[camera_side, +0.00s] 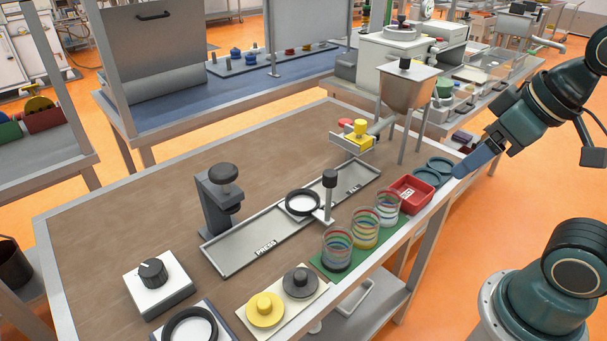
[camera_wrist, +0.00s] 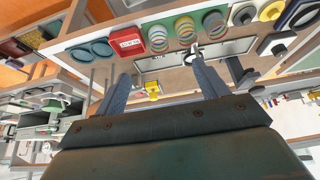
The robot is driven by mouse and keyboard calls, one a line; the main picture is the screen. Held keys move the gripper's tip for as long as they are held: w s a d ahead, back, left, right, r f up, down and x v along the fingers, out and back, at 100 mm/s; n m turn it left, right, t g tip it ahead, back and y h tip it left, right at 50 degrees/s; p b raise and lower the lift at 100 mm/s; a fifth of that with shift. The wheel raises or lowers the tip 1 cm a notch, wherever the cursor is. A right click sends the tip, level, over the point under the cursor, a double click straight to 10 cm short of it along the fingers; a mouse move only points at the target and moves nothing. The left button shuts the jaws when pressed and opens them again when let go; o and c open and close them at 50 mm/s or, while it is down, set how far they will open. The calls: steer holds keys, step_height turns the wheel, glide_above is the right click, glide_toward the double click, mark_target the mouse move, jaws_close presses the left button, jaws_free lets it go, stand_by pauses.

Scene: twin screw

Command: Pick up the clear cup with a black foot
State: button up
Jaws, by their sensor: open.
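Three clear cups with coloured stripes stand upright in a row on a green mat (camera_side: 318,267). The nearest cup (camera_side: 337,250) looks dark at its bottom, like a black foot; in the wrist view it appears to be the rightmost of the three (camera_wrist: 214,22). The middle cup (camera_side: 365,228) has a yellowish bottom, and the farthest cup (camera_side: 388,208) stands beside the red bin. My gripper (camera_side: 462,170) is at the right, above and beyond the table edge, apart from all cups. In the wrist view its two fingers (camera_wrist: 160,66) are spread with nothing held between them.
A red bin (camera_side: 409,195) and teal rings (camera_side: 427,176) lie beyond the cups. A metal tray (camera_side: 240,250) with a black ring and post sits behind them. Yellow (camera_side: 265,309) and dark (camera_side: 300,281) knobbed discs are nearer. A hopper (camera_side: 408,85) stands at the back right.

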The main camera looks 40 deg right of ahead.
steer(key=m+g, duration=0.5)
steer(key=m, duration=1)
glide_above(340, 228)
steer(key=s+a, duration=0.1)
steer(key=s, duration=0.1)
step_height(340, 228, down, 5)
steer(key=shift+w+a+f+m+g, duration=0.2)
steer(key=shift+a+f+m+g, duration=0.1)
steer(key=shift+a+f+m, duration=0.25)
steer(key=shift+f, duration=0.1)
steer(key=shift+f, duration=4.2)
steer(key=shift+f, duration=0.15)
